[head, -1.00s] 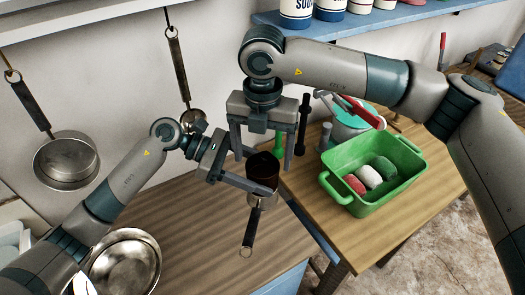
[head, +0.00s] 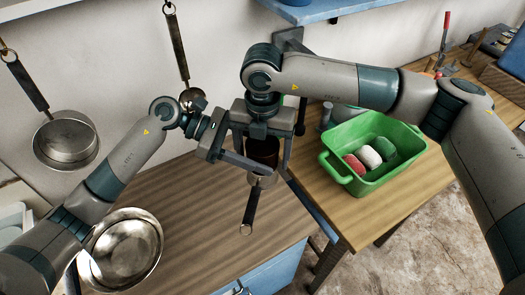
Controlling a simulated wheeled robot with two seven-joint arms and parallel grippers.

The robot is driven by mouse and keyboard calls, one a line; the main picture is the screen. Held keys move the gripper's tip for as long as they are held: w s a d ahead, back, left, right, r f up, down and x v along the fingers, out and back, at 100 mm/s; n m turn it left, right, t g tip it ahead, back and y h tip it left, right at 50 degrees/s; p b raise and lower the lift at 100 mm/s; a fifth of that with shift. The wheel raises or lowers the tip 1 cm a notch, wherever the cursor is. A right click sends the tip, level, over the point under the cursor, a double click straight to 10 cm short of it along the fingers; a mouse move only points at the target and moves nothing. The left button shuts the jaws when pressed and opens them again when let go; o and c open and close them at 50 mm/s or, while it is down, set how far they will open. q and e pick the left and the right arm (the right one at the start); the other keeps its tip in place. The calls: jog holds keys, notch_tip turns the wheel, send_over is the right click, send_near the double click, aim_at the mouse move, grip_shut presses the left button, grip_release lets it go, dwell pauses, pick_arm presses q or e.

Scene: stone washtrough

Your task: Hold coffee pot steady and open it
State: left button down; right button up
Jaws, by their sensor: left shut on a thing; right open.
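The coffee pot (head: 263,150) is a dark brown cylinder at the wooden counter's right end, partly hidden by both grippers. My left gripper (head: 258,165) comes in from the left and is shut on its side. My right gripper (head: 262,152) points down from above, open, with one finger on either side of the pot's upper part. Its palm hides the pot's top, so I cannot tell whether the lid is closed or whether the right fingers touch it. A small metal vessel with a dark ringed handle (head: 251,208) shows just below the pot; I cannot tell whether they are joined.
A green tub (head: 345,180) holding red, white and green pieces stands on the right wooden table (head: 395,200). A metal bowl (head: 122,248) lies on the counter (head: 185,205) at left. Pans (head: 66,140) hang on the wall. The counter's middle is clear.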

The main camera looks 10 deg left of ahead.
jog(key=c, duration=1.2)
jog(key=shift+o, duration=0.6)
jog(key=shift+r+n, duration=0.1)
jog(key=shift+n, duration=1.6)
jog(key=o, duration=1.1)
jog(key=shift+o, duration=0.2)
jog(key=shift+r, duration=2.2)
